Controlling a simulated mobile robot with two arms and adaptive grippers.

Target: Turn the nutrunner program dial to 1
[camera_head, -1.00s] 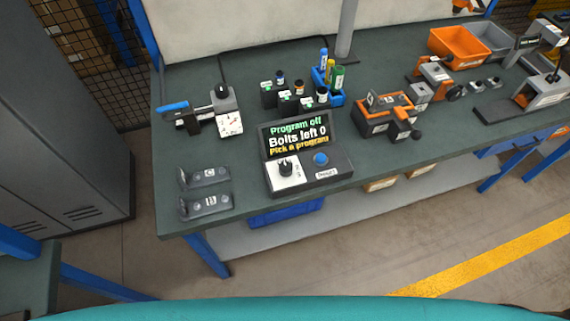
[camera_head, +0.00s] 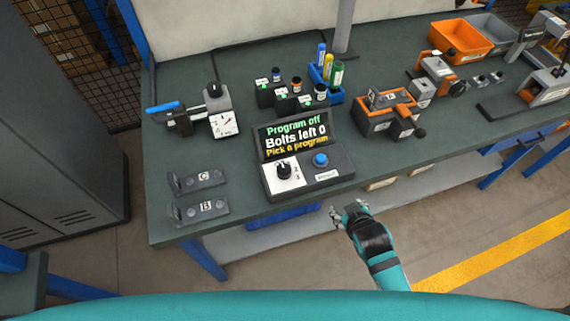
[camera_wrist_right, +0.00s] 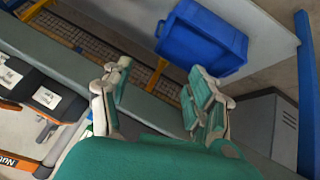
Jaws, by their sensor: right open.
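The nutrunner controller (camera_head: 312,182) sits at the front edge of the green workbench. Its screen (camera_head: 295,137) reads "Program off", "Bolts left 0", "Pick a program". The black program dial (camera_head: 284,170) is on a white plate at the controller's left front; which mark it points to is too small to tell. A blue button (camera_head: 320,160) is to its right. My right gripper (camera_head: 347,208) is open and empty, in front of the bench edge, to the right of and nearer than the dial. Its spread fingers also show in the right wrist view (camera_wrist_right: 158,95). My left gripper is not in view.
Brackets marked C (camera_head: 196,180) and B (camera_head: 201,210) lie left of the controller. An orange-edged fixture (camera_head: 388,112) stands to its right. A blue bin (camera_wrist_right: 203,38) is on the shelf below. The bench edge lies between my right gripper and the controller.

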